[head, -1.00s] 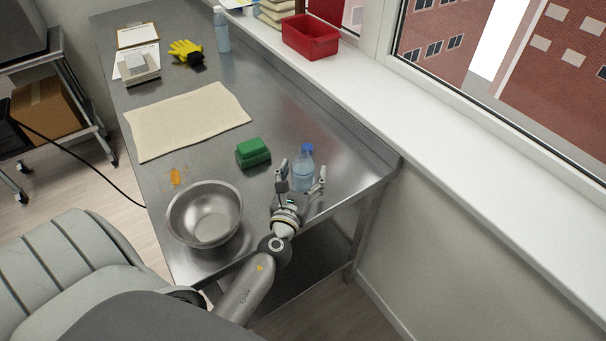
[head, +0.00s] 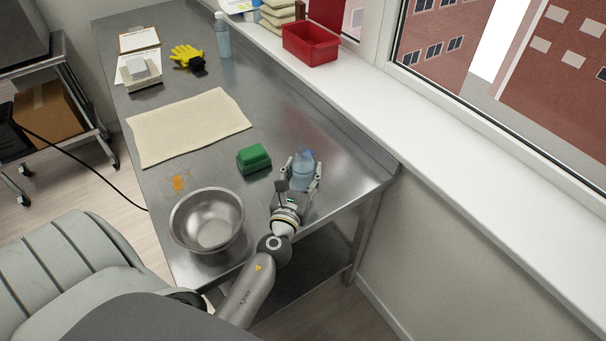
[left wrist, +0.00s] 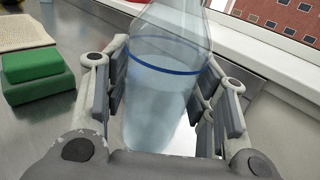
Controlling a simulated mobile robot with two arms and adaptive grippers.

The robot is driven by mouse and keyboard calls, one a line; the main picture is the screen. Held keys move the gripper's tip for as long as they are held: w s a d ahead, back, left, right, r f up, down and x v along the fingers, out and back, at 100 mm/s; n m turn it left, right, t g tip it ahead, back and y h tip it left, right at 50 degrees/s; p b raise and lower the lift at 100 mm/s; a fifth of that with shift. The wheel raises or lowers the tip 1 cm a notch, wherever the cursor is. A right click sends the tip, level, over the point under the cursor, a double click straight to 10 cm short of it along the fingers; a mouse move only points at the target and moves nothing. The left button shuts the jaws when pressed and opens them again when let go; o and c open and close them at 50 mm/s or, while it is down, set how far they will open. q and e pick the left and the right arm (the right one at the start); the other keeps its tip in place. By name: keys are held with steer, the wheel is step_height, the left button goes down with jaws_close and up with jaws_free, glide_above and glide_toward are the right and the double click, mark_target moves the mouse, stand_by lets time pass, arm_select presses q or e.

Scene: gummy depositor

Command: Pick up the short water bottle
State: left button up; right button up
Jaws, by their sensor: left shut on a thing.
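The short water bottle (head: 303,171) is clear, with pale blue water and a blue cap, near the right end of the steel table. My left gripper (head: 302,175) is shut on it, one finger at each side. In the left wrist view the bottle (left wrist: 160,85) fills the space between the finger pads of the gripper (left wrist: 165,110), and a blue ring runs round it. My right gripper is not in view.
A green sponge block (head: 254,158) lies just left of the bottle, also in the left wrist view (left wrist: 35,75). A steel bowl (head: 207,222) stands at the near edge. A red bin (head: 310,45) is on the windowsill.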

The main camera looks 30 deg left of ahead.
arm_select(q)
steer(key=s+a+r+p, duration=0.3)
steer(key=s+a+r, duration=0.1)
steer(key=s+r, duration=0.6)
steer(key=shift+s, duration=1.75)
